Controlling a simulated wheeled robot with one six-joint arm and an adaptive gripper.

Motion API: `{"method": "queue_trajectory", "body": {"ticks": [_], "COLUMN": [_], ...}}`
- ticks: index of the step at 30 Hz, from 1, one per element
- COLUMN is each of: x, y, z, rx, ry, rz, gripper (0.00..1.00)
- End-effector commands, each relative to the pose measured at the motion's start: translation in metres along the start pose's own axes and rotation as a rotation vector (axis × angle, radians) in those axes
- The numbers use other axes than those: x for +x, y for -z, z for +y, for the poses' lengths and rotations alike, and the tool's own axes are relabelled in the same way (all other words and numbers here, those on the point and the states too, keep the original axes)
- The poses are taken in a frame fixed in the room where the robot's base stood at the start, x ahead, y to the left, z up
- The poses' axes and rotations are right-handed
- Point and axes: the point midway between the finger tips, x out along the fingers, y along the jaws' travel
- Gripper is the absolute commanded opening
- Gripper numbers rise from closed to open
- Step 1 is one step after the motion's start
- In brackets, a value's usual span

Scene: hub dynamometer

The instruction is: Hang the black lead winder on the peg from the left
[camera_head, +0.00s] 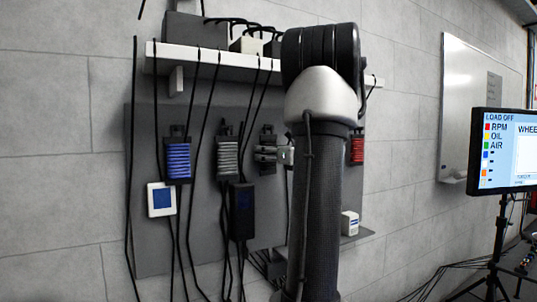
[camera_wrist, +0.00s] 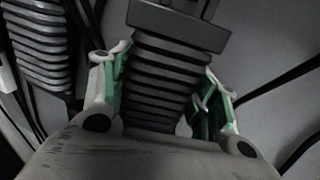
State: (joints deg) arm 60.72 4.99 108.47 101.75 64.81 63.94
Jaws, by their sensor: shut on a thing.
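The black lead winder (camera_wrist: 165,75) fills the middle of the wrist view, with its dark ribbed body between the green pads of my gripper (camera_wrist: 166,82). My gripper is shut on it from both sides. In the head view the black winder (camera_head: 267,137) is upright in front of the grey panel, right of the grey winder. My gripper shows there only in part (camera_head: 268,154), because my arm covers its right side. No peg shows clearly at the black winder's top. I cannot tell whether it touches the panel or a peg.
A blue winder (camera_head: 178,161), a grey winder (camera_head: 227,156) and a red winder (camera_head: 357,150) hang on the panel (camera_head: 145,240). Black leads hang from the shelf (camera_head: 200,58) near the winders. The grey winder is close at left in the wrist view (camera_wrist: 40,45). A monitor (camera_head: 503,150) stands right.

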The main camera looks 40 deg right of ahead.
Motion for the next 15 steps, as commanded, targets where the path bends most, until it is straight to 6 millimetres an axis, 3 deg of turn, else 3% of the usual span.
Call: {"method": "queue_trajectory", "body": {"ticks": [3, 4, 7, 15], "x": [0.0, -0.0001, -0.0001, -0.0001], "y": [-0.0005, -0.0005, -0.0004, -0.0002], "z": [0.0, 0.0, 0.0001, 0.0], "rx": [0.0, -0.001, -0.001, 0.0], "ry": [0.0, 0.0, 0.0, 0.0], "rz": [-0.001, -0.001, -0.001, 0.0], "gripper": [0.3, 0.65, 0.84, 0.85]}}
